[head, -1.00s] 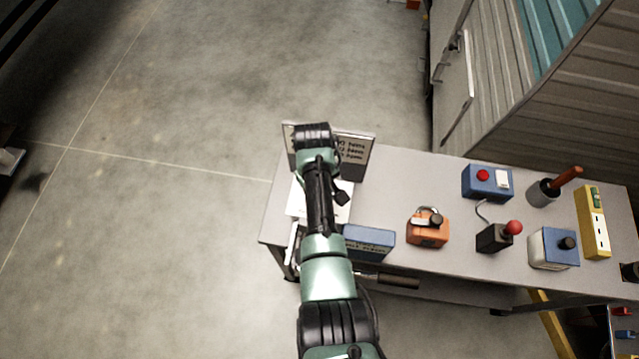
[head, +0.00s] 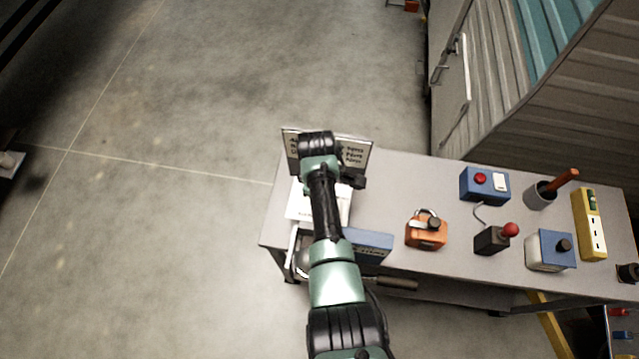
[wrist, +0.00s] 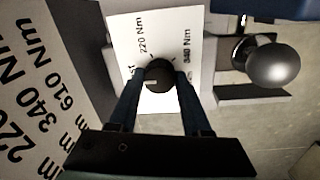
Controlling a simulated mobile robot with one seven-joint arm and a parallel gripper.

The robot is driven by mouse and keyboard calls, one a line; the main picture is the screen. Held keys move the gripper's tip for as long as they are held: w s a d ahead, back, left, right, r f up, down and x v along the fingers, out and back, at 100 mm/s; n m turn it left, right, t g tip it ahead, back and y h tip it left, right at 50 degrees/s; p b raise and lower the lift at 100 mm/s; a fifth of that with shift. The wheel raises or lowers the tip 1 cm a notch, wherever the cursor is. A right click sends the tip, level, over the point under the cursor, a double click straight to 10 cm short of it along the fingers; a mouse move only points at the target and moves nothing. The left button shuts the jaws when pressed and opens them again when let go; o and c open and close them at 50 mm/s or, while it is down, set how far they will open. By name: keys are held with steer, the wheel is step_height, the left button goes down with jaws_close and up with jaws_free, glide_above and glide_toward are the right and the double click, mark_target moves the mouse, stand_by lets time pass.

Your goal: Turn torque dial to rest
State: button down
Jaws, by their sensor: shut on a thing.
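The torque dial (wrist: 159,76) is a small dark round knob with a pale mark, on a white plate (wrist: 153,22) printed with "220 Nm" and "340 Nm". In the wrist view my gripper (wrist: 160,88) has one finger on each side of the dial, shut on it. The lettering on the plate's left is partly hidden by a finger. In the head view my arm hides the dial and the fingertips. A grey sign (head: 358,152) with torque values stands behind my wrist; its lettering also fills the left of the wrist view (wrist: 30,90).
A round-ended knob (wrist: 272,64) stands right of the dial plate. On the bench (head: 390,185) are a blue box (head: 372,246), an orange padlocked block (head: 426,233), a red-knobbed lever (head: 492,238) and a blue button box (head: 485,187). Open floor lies left.

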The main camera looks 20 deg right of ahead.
steer(key=shift+w, duration=0.1)
stand_by(0.4)
steer(key=shift+c, duration=1.8)
jaws_free()
steer(key=shift+r, duration=0.1)
step_height(320, 180, up, 13)
steer(key=shift+s+a+b, duration=0.2)
steer(key=shift+s+b, duration=0.1)
